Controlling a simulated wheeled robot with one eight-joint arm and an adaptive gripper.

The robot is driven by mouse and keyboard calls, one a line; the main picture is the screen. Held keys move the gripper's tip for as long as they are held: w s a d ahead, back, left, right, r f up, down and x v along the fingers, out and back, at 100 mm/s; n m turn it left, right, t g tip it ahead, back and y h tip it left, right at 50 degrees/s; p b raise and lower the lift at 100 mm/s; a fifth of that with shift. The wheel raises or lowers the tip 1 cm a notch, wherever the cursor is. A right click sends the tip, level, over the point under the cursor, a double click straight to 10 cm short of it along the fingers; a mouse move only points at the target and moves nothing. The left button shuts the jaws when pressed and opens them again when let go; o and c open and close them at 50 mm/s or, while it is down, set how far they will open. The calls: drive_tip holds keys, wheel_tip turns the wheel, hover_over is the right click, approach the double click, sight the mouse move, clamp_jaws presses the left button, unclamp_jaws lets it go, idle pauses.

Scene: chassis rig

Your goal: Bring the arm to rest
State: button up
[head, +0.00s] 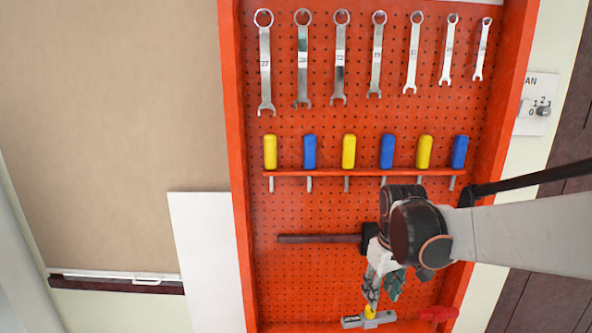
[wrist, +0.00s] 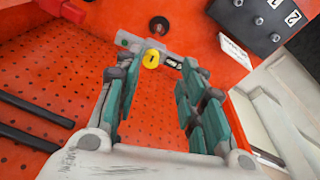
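My gripper (head: 380,290) is in front of the lower part of an orange pegboard (head: 320,210), pointing down in the head view. In the wrist view my gripper (wrist: 155,80) has its green-padded fingers apart with nothing held between them. A grey fixture (head: 354,321) with a yellow round part (head: 370,312) lies at the pegboard's lower edge, just past the fingertips. In the wrist view the yellow part (wrist: 151,59) shows between and beyond the fingertips. Whether a finger touches it cannot be told.
Several wrenches (head: 303,65) hang at the top, above a rack of yellow and blue handled tools (head: 348,152). A dark bar-handled tool (head: 318,239) is left of my gripper. A red handle (head: 438,314) lies at lower right. A white panel (head: 205,255) stands left.

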drive_tip(key=s+r+m+t+b, duration=0.1)
drive_tip(key=s+m+t+b, duration=0.2)
drive_tip(key=s, duration=1.5)
drive_tip(key=shift+s+m+t+b, duration=0.3)
drive_tip(key=shift+s+m+t, duration=0.1)
drive_tip(key=shift+t, duration=0.9)
drive_tip(key=shift+r, duration=0.1)
idle(0.5)
